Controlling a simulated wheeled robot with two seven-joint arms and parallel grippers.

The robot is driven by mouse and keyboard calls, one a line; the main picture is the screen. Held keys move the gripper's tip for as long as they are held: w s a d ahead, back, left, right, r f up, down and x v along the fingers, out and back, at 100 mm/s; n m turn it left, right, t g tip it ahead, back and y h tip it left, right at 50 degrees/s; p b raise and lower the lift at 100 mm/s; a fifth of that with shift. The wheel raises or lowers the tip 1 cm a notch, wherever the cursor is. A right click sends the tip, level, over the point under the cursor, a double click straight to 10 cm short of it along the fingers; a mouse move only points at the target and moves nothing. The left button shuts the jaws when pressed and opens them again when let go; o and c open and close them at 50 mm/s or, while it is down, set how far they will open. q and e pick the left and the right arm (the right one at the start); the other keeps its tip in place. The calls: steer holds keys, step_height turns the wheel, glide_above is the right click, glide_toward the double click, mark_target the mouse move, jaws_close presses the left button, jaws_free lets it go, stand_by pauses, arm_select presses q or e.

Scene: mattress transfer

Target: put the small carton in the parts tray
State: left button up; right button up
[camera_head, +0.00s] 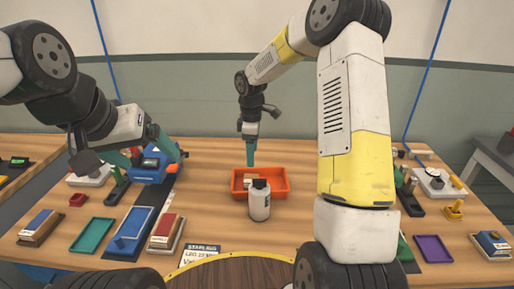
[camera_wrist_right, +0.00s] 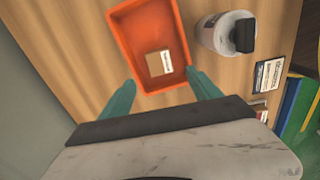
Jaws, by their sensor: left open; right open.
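The small carton (camera_wrist_right: 159,63) is a brown box with a white label and lies inside the orange parts tray (camera_wrist_right: 122,40). In the head view the carton (camera_head: 249,180) shows partly behind a bottle, in the tray (camera_head: 278,193). My right gripper (camera_wrist_right: 161,80) is open and empty, its teal fingers apart above the tray's near edge, clear of the carton. In the head view the right gripper (camera_head: 250,160) hangs over the tray's back side. My left gripper (camera_head: 156,160) is open at the left, its teal fingers around or in front of a blue device (camera_head: 150,172); contact is unclear.
A white bottle with a dark cap (camera_head: 259,203) stands against the tray's front; it also shows in the wrist view (camera_wrist_right: 215,33). Teal (camera_head: 92,235) and purple (camera_head: 433,249) trays lie at the sides. The table behind and right of the orange tray is clear.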

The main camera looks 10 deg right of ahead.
steer(key=s+d+r+m+t, duration=0.35)
steer(key=s+r+m, duration=0.35)
steer(key=s+r, duration=0.7)
steer(key=s+r+m+t+y, duration=0.1)
steer(key=s+r+m, duration=0.2)
steer(key=s, duration=0.4)
steer(key=s+d+r+m+t+y, duration=0.1)
steer(key=s+r+m, duration=0.2)
steer(key=s, duration=0.4)
steer(key=shift+r+m, duration=0.15)
steer(key=shift+m, duration=0.75)
steer(key=shift+t, duration=0.25)
